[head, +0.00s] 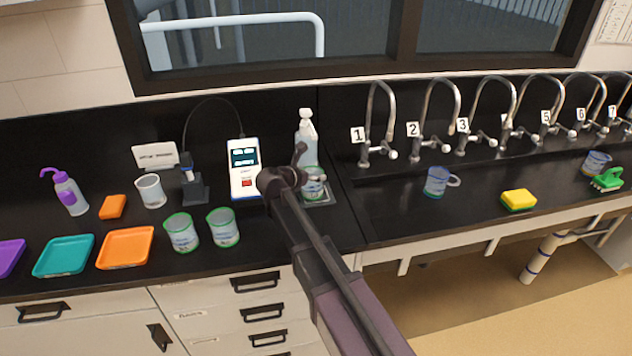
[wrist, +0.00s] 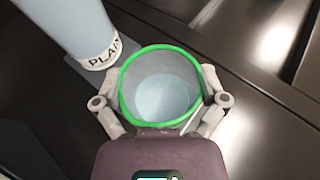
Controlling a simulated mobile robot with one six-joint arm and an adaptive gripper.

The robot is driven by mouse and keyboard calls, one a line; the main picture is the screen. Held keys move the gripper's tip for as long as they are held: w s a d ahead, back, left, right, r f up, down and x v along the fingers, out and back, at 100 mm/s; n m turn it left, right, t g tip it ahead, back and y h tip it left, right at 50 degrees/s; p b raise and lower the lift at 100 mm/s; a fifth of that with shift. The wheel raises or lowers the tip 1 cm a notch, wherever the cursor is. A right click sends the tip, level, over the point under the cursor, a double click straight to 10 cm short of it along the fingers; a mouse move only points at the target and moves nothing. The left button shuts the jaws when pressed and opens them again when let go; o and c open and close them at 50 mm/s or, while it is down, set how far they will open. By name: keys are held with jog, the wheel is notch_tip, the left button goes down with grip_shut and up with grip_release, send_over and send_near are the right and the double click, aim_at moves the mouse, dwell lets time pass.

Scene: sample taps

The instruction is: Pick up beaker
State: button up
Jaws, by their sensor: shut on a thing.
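A clear beaker with a green rim (wrist: 160,88) is between the two fingers of my gripper (wrist: 160,108) in the wrist view, and the fingers are shut on its sides. In the head view the same beaker (head: 313,180) is by the end of my arm, at or just above a small grey mat, partly hidden by my gripper (head: 302,177). I cannot tell whether it touches the mat. Two more green-rimmed beakers (head: 181,233) (head: 223,228) stand at the counter's front. Blue-rimmed beakers stand on the right, one (head: 437,181) below the taps and one (head: 596,163) farther right.
A white meter (head: 244,168) and a spray bottle (head: 306,138) stand close to my gripper. Several numbered taps (head: 378,125) line the back right. Orange (head: 126,248) and teal (head: 64,255) trays lie left. A yellow sponge (head: 518,199) lies right.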

jog(key=shift+r+p, duration=0.35)
jog(key=shift+p, duration=0.05)
jog(key=s+a+r+p, duration=0.1)
jog(key=s+r+p, duration=0.1)
jog(key=s, duration=0.5)
jog(key=s+a+r+p, duration=0.1)
jog(key=s+r+p, duration=0.1)
jog(key=s, duration=0.6)
jog(key=shift+s+a, duration=0.25)
jog(key=shift+a, duration=0.15)
dwell(0.9)
jog(key=shift+s+r, duration=0.1)
jog(key=shift+s, duration=0.05)
dwell(0.5)
dwell(0.3)
